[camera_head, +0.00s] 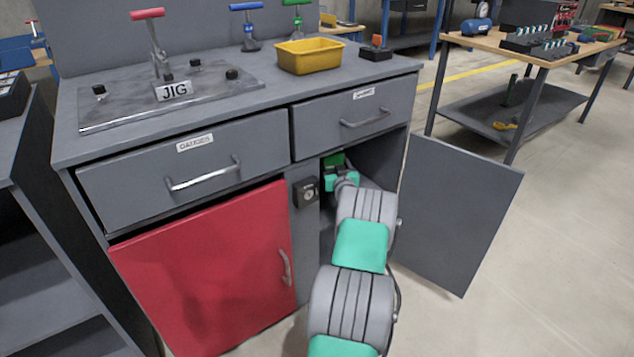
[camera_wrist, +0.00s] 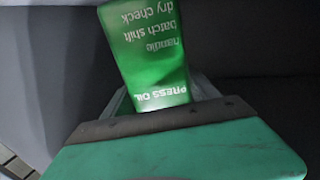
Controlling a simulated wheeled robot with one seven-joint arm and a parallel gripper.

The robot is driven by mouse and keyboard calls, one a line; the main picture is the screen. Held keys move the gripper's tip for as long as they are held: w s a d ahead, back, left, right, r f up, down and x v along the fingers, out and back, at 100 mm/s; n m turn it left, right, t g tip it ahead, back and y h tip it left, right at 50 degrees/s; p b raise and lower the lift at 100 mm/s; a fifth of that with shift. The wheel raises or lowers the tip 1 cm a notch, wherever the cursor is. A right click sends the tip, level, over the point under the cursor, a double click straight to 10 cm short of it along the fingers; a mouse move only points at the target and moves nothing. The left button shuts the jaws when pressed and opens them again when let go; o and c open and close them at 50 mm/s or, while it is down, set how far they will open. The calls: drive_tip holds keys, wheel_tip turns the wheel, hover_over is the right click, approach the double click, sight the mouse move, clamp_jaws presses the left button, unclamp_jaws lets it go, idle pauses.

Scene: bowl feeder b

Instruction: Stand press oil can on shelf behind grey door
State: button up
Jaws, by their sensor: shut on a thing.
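The press oil can is a green box-shaped can with white lettering. It fills the upper middle of the wrist view (camera_wrist: 152,60), where the words PRESS OIL read upside down. My gripper (camera_head: 338,172) is inside the cabinet opening in the head view and is shut on the can. Only a small green patch of the can (camera_head: 333,159) shows there. The grey door (camera_head: 458,212) stands wide open to the right. The shelf inside is mostly hidden by my arm and shadow, so I cannot tell whether the can touches it.
A red door (camera_head: 205,270) is shut to the left of the opening. A lock box (camera_head: 306,192) sits on the post beside the opening. Above it is a closed grey drawer (camera_head: 355,115). The bench top holds a yellow bin (camera_head: 310,56) and a JIG plate (camera_head: 110,108).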

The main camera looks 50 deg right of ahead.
wheel_tip(320, 180, down, 5)
drive_tip(key=shift+r+b, duration=0.1)
drive_tip(key=shift+b, duration=0.65)
drive_tip(key=shift+f, duration=0.2)
drive_tip(key=o, duration=2)
drive_tip(key=shift+f, duration=0.1)
drive_tip(key=shift+c, duration=0.2)
drive_tip(key=shift+s+r, duration=0.1)
drive_tip(key=shift+r, duration=0.15)
drive_tip(key=p+v, duration=0.2)
drive_tip(key=v, duration=1)
drive_tip(key=shift+p, duration=0.35)
drive_tip(key=shift+f, duration=0.1)
